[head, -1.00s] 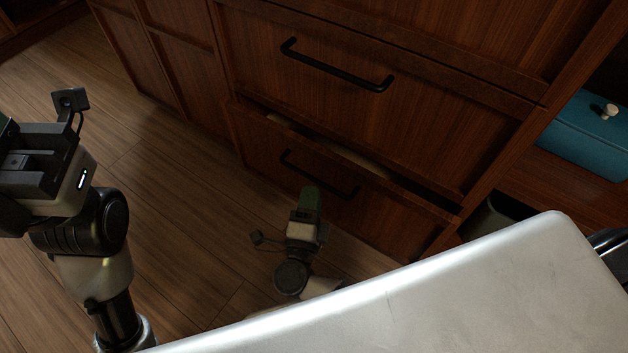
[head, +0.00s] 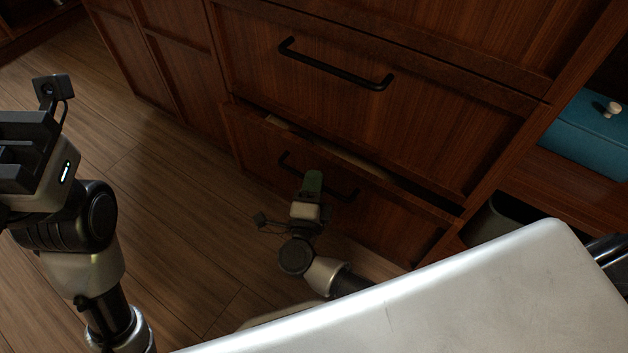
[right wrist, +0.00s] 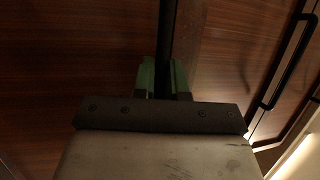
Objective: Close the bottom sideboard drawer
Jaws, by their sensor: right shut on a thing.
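The bottom sideboard drawer (head: 390,218) is dark reddish wood and stands slightly open, with a narrow gap along its top edge. A pale thing (head: 330,151) shows inside the gap; I cannot tell what it is. The drawer's black bar handle (head: 345,194) runs across its front. My right gripper (head: 313,178) is at this handle. In the right wrist view, its green fingers sit on both sides of the black handle bar (right wrist: 167,40), shut on it. My left gripper (head: 18,160) is at the left edge, away from the drawer, with its fingertips cut off.
The drawer above (head: 320,95) is shut and has a similar black handle (head: 335,68). A blue box (head: 585,130) with a pale knob stands on a shelf at right, above a dark bin (head: 490,222). The wooden floor (head: 170,220) at left is clear.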

